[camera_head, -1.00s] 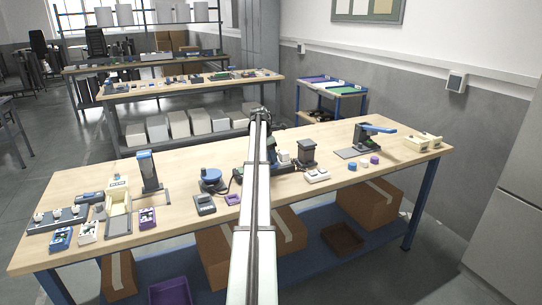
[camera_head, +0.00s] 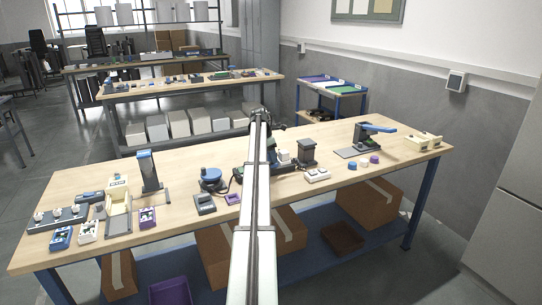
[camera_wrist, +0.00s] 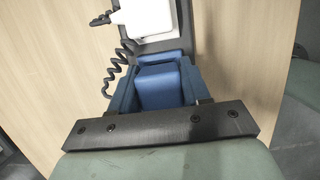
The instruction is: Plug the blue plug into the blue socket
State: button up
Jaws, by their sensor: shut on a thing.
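In the wrist view, my gripper (camera_wrist: 155,92) is shut on a blue block, which I take to be the blue plug (camera_wrist: 165,88). Darker blue parts flank it on both sides. In the head view my own arm covers the gripper and what it holds, near the middle of the table. A small box with a blue face (camera_head: 60,239), possibly the blue socket, stands at the table's front left. It is well apart from my gripper. The blue socket cannot be made out in the wrist view.
A black coiled cord (camera_wrist: 108,72) and a white block (camera_wrist: 148,17) lie just beyond the gripper. A white box (camera_head: 88,232) and a purple box (camera_head: 147,218) stand at front left. An upright stand (camera_head: 149,172) rises behind them. A dark post (camera_head: 307,153) stands right of my arm.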

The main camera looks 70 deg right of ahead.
jog(key=shift+f, duration=0.4)
dwell(0.4)
jog(key=o, duration=0.8)
jog(key=shift+o, duration=1.2)
jog(key=shift+s+a+f, duration=0.15)
jog(key=shift+o, duration=1.1)
jog(key=shift+r, duration=0.3)
jog(key=shift+r, duration=3.4)
